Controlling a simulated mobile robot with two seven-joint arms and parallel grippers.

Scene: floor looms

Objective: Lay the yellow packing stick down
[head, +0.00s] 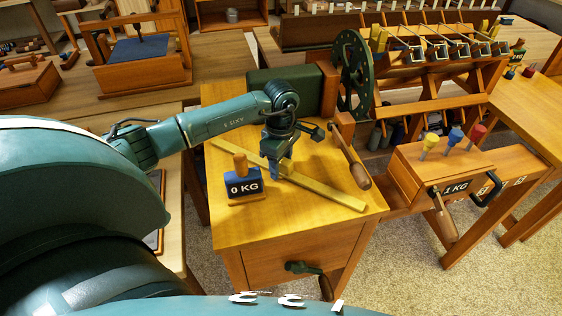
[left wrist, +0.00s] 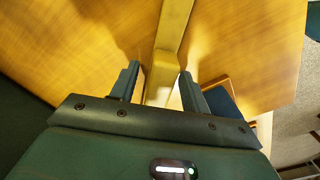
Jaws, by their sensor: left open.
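The yellow packing stick (head: 325,192) lies slantwise across the wooden cabinet top (head: 310,228), from back left to front right, and seems to rest flat on it. My left gripper (head: 277,170) points down over the stick's middle part. In the left wrist view the stick (left wrist: 173,28) runs between the two spread fingers of my left gripper (left wrist: 160,82), with a gap showing at each side. Whether the fingertips reach the cabinet top is hidden. My right gripper is in neither view.
A blue block marked 0 KG (head: 243,184) with a wooden peg stands close in front of the stick. A wooden crank handle (head: 352,160) overhangs the stick's right part, near a dark green wheel (head: 354,80). The cabinet top's front part is clear.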

